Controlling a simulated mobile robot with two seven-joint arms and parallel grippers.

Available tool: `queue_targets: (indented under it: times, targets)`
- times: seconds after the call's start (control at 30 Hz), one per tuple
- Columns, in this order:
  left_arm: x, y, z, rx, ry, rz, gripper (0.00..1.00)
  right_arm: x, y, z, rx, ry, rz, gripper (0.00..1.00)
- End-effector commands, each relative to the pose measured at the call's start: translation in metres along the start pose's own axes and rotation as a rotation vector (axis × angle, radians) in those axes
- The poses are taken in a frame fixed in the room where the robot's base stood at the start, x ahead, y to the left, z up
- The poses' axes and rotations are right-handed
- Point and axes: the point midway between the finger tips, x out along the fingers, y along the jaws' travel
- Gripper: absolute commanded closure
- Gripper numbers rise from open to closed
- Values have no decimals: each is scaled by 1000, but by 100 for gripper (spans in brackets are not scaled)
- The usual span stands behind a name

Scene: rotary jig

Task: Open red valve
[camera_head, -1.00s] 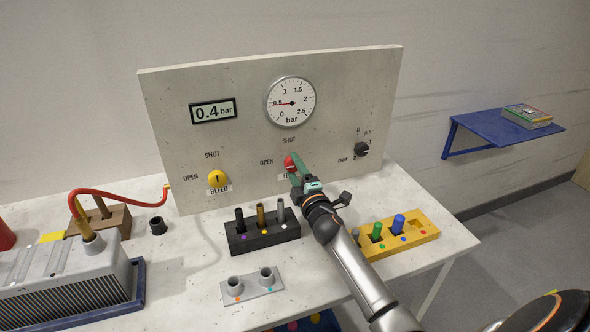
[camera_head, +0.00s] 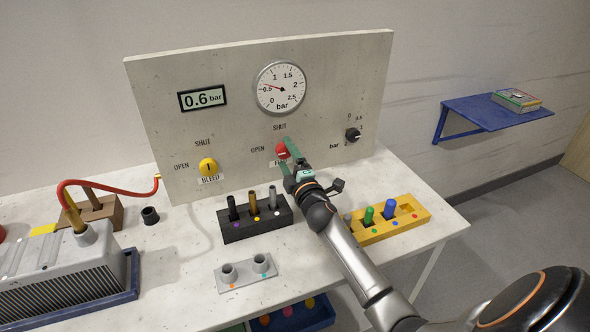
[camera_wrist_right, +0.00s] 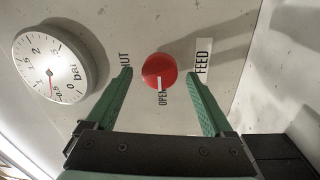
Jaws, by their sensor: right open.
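The red valve (camera_head: 281,151) is a round knob low on the grey panel, with SHUT lettered above it and OPEN to its left. It also shows in the right wrist view (camera_wrist_right: 160,67), where its white mark points toward OPEN. My right gripper (camera_head: 286,156) is at the panel and partly covers the valve's label. In the wrist view its green fingers (camera_wrist_right: 159,76) are apart, one on each side of the knob with visible gaps. My left gripper is out of view.
The yellow bleed valve (camera_head: 208,167) is to the left on the panel. The round gauge (camera_head: 281,88) is above. A black block (camera_head: 238,230) with several pegs and a yellow tray (camera_head: 385,234) stand on the table near my right arm.

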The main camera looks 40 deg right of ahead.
Motion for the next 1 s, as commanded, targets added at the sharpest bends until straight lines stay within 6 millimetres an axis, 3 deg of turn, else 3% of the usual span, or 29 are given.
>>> queue_targets:
  times: [0.6, 0.8, 1.0]
  targets:
    - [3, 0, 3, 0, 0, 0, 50, -104, -1, 0, 0, -1, -1, 14]
    - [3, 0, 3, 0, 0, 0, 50, -117, 0, 0, 0, -1, 0, 14]
    - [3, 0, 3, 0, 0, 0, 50, -118, 1, 0, -1, -1, 1, 14]
